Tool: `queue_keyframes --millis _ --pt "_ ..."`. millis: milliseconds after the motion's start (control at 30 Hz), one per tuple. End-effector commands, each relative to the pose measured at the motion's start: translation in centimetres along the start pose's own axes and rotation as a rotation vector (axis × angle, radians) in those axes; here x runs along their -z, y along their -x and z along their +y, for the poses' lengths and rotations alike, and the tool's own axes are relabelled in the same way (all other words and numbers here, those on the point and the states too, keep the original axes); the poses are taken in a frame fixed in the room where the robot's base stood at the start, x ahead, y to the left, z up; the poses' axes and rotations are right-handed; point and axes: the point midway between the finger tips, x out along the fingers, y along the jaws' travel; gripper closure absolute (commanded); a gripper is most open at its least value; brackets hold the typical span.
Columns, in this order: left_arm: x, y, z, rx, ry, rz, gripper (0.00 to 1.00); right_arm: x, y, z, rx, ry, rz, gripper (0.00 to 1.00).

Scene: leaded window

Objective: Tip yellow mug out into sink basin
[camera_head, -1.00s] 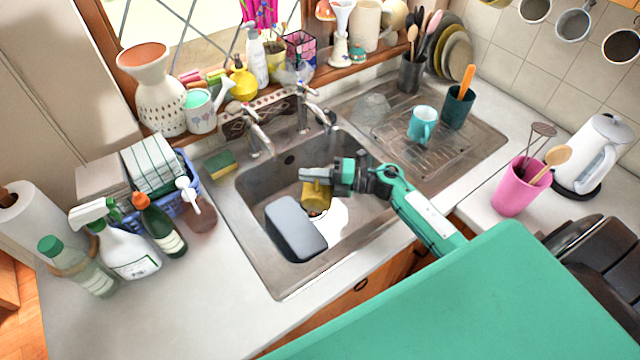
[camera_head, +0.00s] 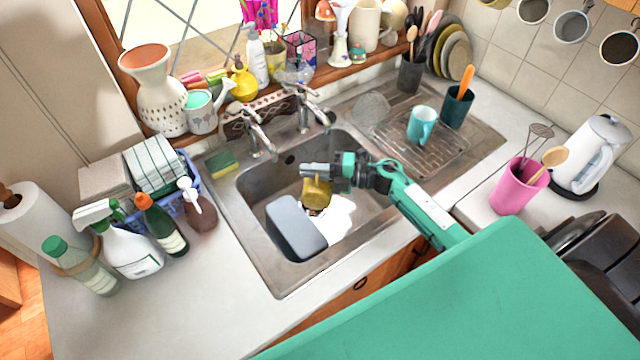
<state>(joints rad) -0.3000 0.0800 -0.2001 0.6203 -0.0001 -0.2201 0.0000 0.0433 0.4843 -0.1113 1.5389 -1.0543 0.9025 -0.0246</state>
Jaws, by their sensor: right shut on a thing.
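The yellow mug (camera_head: 317,193) is over the sink basin (camera_head: 352,148), tilted with its mouth turned downward. My right gripper (camera_head: 318,172) is shut on the mug at its upper side. A white patch (camera_head: 338,214) shows on the basin floor just below and to the right of the mug; I cannot tell whether it is liquid or a plate. A grey-blue rectangular thing (camera_head: 296,228) lies in the basin at the left front, close to the mug. My left gripper is not in view.
Two taps (camera_head: 262,138) stand behind the basin. A green and yellow sponge (camera_head: 222,161) lies on the left rim. A teal mug (camera_head: 421,124) stands on the drainer at right. Bottles (camera_head: 130,246) crowd the left counter; the front counter is clear.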

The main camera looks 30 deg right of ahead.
Motion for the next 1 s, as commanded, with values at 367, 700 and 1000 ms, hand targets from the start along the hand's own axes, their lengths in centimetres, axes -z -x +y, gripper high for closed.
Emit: queue_keyframes --millis 367,700,1000 --pt "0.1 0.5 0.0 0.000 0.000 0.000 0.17 -0.6 0.0 0.3 0.000 -0.044 -0.001 1.00" --pt "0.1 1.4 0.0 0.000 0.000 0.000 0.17 -1.8 0.0 0.9 0.000 -0.154 -0.001 1.00" --pt "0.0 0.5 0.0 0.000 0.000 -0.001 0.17 -1.3 -0.1 -0.1 -0.004 -0.151 0.001 1.00"
